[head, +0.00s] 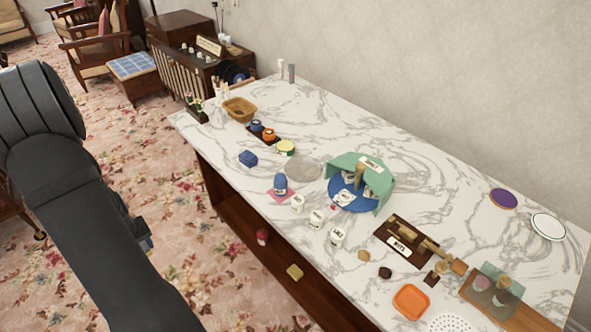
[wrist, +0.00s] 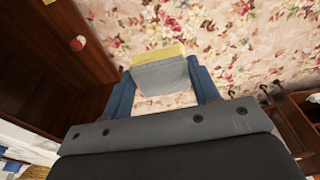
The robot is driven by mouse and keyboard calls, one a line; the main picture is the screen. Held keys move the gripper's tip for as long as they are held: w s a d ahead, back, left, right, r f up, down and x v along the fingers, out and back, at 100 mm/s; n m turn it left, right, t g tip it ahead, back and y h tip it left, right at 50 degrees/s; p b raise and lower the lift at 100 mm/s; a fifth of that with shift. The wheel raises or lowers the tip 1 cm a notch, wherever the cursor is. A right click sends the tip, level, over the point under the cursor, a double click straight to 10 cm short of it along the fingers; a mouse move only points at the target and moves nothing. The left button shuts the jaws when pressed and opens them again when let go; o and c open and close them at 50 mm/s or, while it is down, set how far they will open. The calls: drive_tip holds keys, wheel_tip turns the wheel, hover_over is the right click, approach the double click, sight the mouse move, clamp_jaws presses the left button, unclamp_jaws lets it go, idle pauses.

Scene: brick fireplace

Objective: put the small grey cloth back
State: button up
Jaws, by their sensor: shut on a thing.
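In the wrist view, my gripper (wrist: 162,72) is shut on the small grey cloth (wrist: 160,77), which spans between the two blue fingers. A pale yellow strip (wrist: 158,54) shows along the cloth's far edge; I cannot tell whether it is part of it. The gripper is over the flowered carpet, beside the dark wooden furniture. In the head view, only a small blue bit of the gripper (head: 147,243) shows past my arm, left of the marble-topped table (head: 235,160), and the cloth is hidden.
A red object (head: 262,236) and a yellow object (head: 294,271) lie below the tabletop.

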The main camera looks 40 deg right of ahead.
drive_tip(key=w+d+r+m, duration=0.2)
drive_tip(key=w+d+r, duration=0.2)
drive_tip(key=r, duration=0.4)
drive_tip(key=w+d+r+m, duration=0.2)
drive_tip(key=w+d+r, duration=0.2)
drive_tip(key=r, duration=0.4)
drive_tip(key=s+d+m, duration=0.2)
drive_tip(key=s+d, duration=0.4)
drive_tip(key=d, duration=0.7)
drive_tip(key=s+d+f+m+h, duration=0.1)
drive_tip(key=s+d, duration=0.5)
drive_tip(key=d, duration=0.8)
drive_tip(key=s+d+m, duration=0.2)
drive_tip(key=s+d, duration=0.5)
drive_tip(key=d, duration=0.6)
drive_tip(key=shift+g, duration=0.3)
drive_tip(key=w+a+f, duration=0.1)
drive_tip(key=w+f, duration=0.1)
drive_tip(key=w, duration=0.1)
drive_tip(key=w+a+f, duration=0.1)
drive_tip(key=w+f, duration=0.1)
drive_tip(key=w, duration=0.2)
drive_tip(key=w+a+f, duration=0.1)
drive_tip(key=w+f, duration=0.1)
drive_tip(key=w, duration=0.2)
drive_tip(key=shift+a+f, duration=0.1)
drive_tip(key=shift+f, duration=2.3)
drive_tip(key=shift+f, duration=0.1)
